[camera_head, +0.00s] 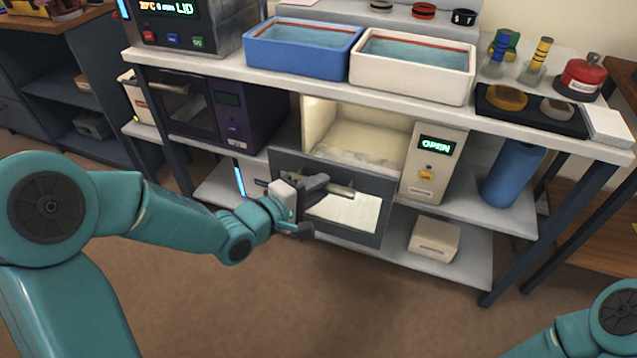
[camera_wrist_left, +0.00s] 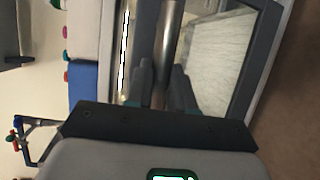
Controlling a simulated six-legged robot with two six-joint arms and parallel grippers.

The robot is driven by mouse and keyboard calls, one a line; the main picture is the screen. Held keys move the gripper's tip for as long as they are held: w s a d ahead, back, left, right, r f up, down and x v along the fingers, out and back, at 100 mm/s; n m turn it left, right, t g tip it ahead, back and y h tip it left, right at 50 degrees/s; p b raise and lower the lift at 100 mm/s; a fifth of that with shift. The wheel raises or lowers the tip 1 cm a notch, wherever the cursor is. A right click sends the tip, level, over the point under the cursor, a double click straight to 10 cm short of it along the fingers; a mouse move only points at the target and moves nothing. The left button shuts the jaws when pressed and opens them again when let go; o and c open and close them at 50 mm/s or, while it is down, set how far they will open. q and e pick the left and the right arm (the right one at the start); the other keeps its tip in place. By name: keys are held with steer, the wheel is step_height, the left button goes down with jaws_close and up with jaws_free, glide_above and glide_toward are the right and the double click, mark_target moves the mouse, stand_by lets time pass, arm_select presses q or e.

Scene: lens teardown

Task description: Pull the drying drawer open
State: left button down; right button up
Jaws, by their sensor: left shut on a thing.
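The drying drawer (camera_head: 372,234) has a dark grey front with a window, under a cream oven-like housing (camera_head: 438,165) whose display reads OPEN. The front stands out from the housing, and the pale, lit inside shows above it. My left gripper (camera_head: 318,190) is shut on the metal bar handle (camera_head: 342,190) across the front. In the left wrist view the bar (camera_wrist_left: 172,40) runs between the two dark fingers of the left gripper (camera_wrist_left: 163,88). My right gripper is out of view; only part of its arm shows at the lower right.
A dark purple oven-like unit (camera_head: 245,122) stands left of the housing. A blue cylinder (camera_head: 512,178) stands to its right, and a cream box (camera_head: 434,240) sits on the shelf below. Blue (camera_head: 303,58) and white (camera_head: 412,80) trays stand on the bench top. The floor in front is clear.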

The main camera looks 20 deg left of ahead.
arm_select(q)
steer(key=shift+s+r, duration=0.1)
steer(key=shift+s, duration=1.2)
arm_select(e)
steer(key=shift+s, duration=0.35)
arm_select(q)
steer(key=c, duration=1)
jaws_free()
steer(key=shift+a, duration=0.1)
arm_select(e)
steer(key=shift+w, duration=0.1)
arm_select(q)
steer(key=shift+s, duration=0.1)
